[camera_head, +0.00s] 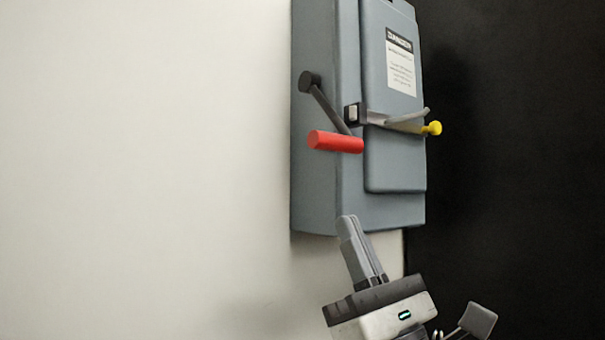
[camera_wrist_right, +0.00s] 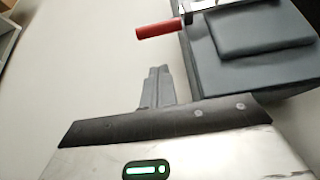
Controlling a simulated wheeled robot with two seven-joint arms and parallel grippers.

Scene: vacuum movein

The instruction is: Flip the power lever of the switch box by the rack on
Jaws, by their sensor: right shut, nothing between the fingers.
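The grey switch box (camera_head: 340,190) hangs on the pale wall in the head view. Its power lever is a dark arm (camera_head: 328,108) on the box's left side, slanting down to the right to a red handle (camera_head: 335,142). In the right wrist view the red handle (camera_wrist_right: 158,29) is beyond the shut fingers (camera_wrist_right: 158,72), with the box (camera_wrist_right: 265,75) to the right. My left gripper is not in view.
A latch with a yellow knob (camera_head: 432,128) crosses the box's front, below a warning label (camera_head: 401,62). A black surface (camera_head: 510,170) fills the right side. The pale wall (camera_head: 140,170) left of the box is bare. A grey frame edge (camera_wrist_right: 8,35) shows at the wrist view's upper left.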

